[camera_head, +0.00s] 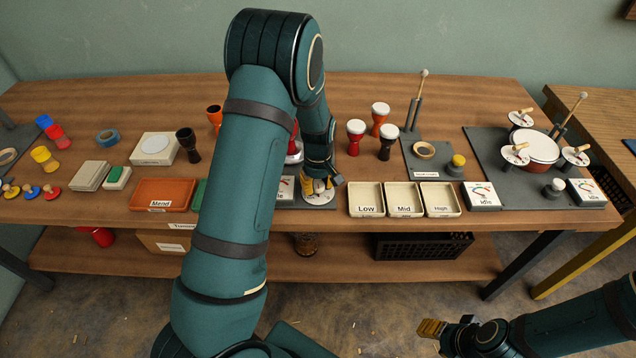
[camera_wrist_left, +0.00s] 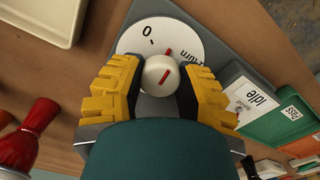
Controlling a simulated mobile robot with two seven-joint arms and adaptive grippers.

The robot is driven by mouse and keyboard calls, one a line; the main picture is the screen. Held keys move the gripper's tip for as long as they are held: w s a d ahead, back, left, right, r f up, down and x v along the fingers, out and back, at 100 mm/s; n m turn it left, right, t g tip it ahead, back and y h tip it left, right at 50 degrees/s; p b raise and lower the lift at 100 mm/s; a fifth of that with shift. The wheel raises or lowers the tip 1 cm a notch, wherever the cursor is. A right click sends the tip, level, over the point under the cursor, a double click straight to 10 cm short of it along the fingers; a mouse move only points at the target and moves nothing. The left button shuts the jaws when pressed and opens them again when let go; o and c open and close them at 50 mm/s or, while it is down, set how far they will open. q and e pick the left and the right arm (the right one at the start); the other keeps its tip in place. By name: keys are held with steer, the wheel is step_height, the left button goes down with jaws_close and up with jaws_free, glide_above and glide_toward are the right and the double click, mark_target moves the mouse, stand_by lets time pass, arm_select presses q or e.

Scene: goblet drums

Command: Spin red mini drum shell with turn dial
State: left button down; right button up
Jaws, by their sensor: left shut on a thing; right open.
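My left gripper (camera_head: 318,188) is shut on the white round knob (camera_wrist_left: 160,76) of the turn dial, one yellow finger on each side. The knob has a red mark. The dial's white disc (camera_wrist_left: 150,35) shows a "0", a red mark and a partly covered word. A red shell (camera_head: 294,146) with white below it stands behind the dial, mostly hidden by my left arm. I cannot tell its full shape or whether it is turning. My right gripper (camera_head: 432,328) is open and empty, low at the right, in front of the table.
An "Idle" box (camera_wrist_left: 250,100) stands beside the dial. Cream trays (camera_head: 366,200) marked Low, Mid and High lie to the right. White-topped goblet drums, one of them red (camera_head: 355,131), stand behind them. An orange tray (camera_head: 163,195) lies left of my arm.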

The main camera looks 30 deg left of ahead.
mark_target(318, 184)
arm_select(q)
steer(key=m, duration=0.5)
steer(key=shift+m, duration=0.3)
steer(key=m, duration=0.5)
steer(key=shift+f+m, duration=0.1)
steer(key=shift+m, duration=0.2)
steer(key=c, duration=0.5)
jaws_free()
step_height(318, 184, up, 12)
steer(key=shift+r, duration=0.1)
